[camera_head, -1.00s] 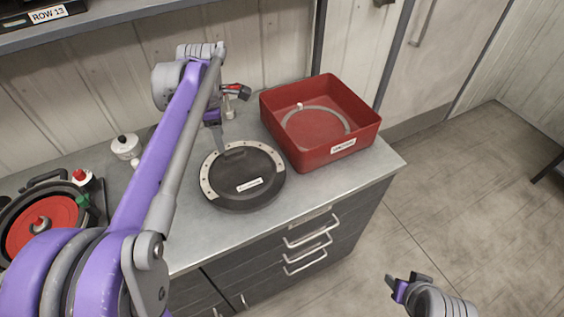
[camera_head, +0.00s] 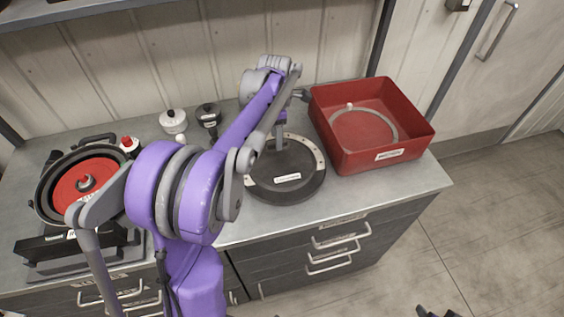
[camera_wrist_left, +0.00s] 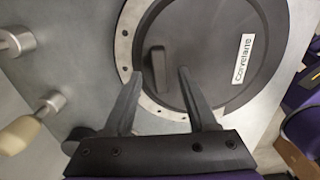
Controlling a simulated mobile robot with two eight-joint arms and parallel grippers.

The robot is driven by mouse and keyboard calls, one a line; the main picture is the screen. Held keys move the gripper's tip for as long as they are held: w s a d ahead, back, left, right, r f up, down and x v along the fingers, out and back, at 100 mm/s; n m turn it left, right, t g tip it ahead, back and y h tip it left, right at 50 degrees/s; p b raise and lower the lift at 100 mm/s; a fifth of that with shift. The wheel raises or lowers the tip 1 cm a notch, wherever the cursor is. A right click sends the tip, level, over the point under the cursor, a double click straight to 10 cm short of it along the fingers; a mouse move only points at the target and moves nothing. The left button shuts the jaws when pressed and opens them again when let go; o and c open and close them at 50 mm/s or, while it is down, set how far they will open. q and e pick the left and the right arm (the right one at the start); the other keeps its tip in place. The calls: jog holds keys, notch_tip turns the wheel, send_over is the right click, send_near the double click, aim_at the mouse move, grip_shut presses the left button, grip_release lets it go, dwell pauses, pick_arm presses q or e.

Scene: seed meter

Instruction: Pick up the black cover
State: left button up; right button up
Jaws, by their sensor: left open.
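The black cover (camera_head: 303,171) is a round dark disc with a white label, lying flat on the grey counter. A pale, holed ring section edges its far side. In the left wrist view the cover (camera_wrist_left: 213,62) shows a raised black handle (camera_wrist_left: 157,62). My left gripper (camera_head: 280,143) is open and empty over the cover's far part. In the left wrist view its fingertips (camera_wrist_left: 160,74) are spread to either side of the handle's near end; contact is not visible. My right gripper (camera_head: 437,312) barely shows at the bottom edge, its jaws unclear.
A red bin (camera_head: 350,160) holding a pale ring stands close right of the cover. A black and red round unit (camera_head: 88,185) sits at the left. A white knob (camera_head: 173,121) and a black knob (camera_head: 208,115) stand at the back. Drawers (camera_head: 335,248) are below the counter.

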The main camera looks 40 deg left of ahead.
pick_arm(q)
jog(key=shift+f, duration=0.85)
grip_shut()
